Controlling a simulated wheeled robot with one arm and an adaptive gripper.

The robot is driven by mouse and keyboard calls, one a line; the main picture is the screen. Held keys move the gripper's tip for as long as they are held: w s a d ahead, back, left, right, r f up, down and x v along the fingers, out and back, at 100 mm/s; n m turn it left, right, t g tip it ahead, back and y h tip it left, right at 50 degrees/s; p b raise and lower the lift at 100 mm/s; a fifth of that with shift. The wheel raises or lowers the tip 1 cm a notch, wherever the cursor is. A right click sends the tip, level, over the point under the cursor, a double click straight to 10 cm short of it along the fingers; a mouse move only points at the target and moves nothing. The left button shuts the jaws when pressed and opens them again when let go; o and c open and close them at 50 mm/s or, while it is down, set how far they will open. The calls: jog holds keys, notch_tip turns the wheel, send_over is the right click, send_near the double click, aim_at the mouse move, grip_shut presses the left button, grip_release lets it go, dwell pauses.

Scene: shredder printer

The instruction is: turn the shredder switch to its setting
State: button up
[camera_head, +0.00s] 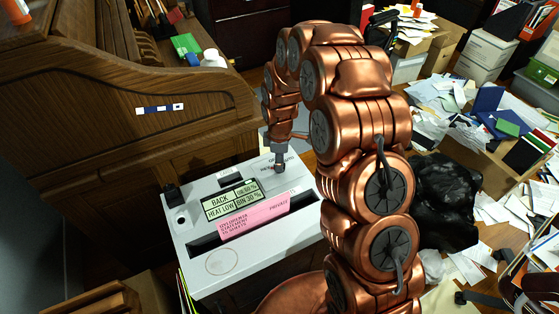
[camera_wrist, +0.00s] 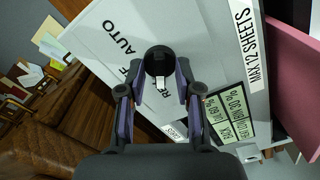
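The shredder (camera_head: 205,267) is a white-topped machine below the wooden desk. Its switch (camera_wrist: 158,62) is a round black knob with a white mark on its lower side in the wrist view. Lettering around it reads AUTO, a partly covered word that looks like OFF, and one starting with R. The white mark lies near the R, but the exact setting is hard to tell. My gripper (camera_head: 279,162) is down at the panel's far right corner; in the wrist view its two fingers (camera_wrist: 158,72) stand apart on either side of the knob. Narrow gaps seem to show, and contact is unclear.
A pink sheet (camera_head: 254,214) stands in the shredder slot beside a green display (camera_head: 231,200). A wooden roll-top desk (camera_head: 130,130) rises at the left. A black bag (camera_head: 446,200) and scattered papers lie to the right, beyond my arm.

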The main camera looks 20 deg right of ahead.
grip_shut()
jog(key=shift+f+m, duration=0.1)
jog(key=shift+m, duration=0.2)
jog(key=shift+m+b, duration=0.75)
jog(key=shift+m, duration=0.15)
jog(key=m+b, duration=0.1)
jog(key=m, duration=0.2)
jog(key=m+b, duration=0.2)
jog(key=m, duration=0.4)
jog(key=shift+m, duration=0.3)
jog(key=shift+o, duration=0.7)
grip_release()
